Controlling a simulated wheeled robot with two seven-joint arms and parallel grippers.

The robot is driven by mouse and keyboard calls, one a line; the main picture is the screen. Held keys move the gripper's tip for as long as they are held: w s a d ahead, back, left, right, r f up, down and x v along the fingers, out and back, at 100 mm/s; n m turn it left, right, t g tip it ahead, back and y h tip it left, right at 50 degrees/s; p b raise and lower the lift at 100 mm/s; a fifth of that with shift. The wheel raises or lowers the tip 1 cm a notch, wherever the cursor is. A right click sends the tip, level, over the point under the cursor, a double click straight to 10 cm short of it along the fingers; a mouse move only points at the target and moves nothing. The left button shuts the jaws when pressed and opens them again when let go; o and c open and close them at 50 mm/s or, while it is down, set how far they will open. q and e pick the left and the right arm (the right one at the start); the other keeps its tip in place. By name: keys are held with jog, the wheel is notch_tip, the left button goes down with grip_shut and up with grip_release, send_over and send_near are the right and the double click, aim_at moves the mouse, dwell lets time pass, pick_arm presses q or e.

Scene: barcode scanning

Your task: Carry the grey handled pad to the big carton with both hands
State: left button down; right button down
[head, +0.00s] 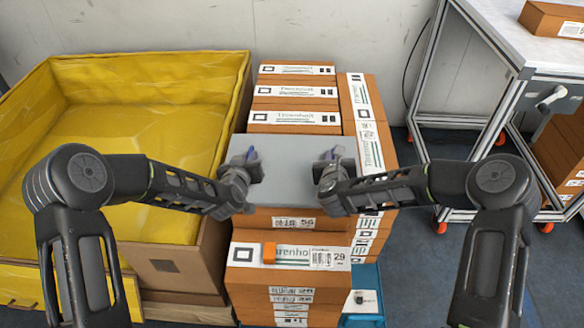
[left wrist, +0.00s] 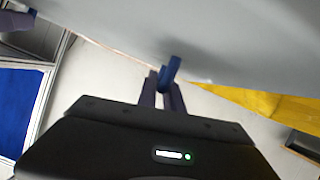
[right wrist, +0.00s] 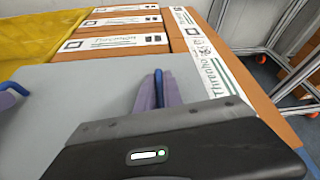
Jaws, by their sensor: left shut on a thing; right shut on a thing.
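The grey pad (head: 285,172) lies flat over the stacked cartons in the middle of the head view; I cannot tell whether it touches them. My left gripper (head: 249,160) is shut on the blue handle (left wrist: 171,70) at its left side. My right gripper (head: 331,160) is shut on the blue handle (right wrist: 159,84) at its right side. The pad's grey surface also shows in the left wrist view (left wrist: 240,35) and the right wrist view (right wrist: 60,110). The big carton (head: 168,262), lined with yellow sheeting, stands open to the left of the stack.
Several labelled brown cartons (head: 295,93) are stacked behind, below and right of the pad. A small orange item (head: 269,252) sits on a front carton. A blue bin (head: 367,276) stands at front right. A wheeled metal-frame table (head: 483,62) is at right; floor between is clear.

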jog(key=shift+r, duration=0.1)
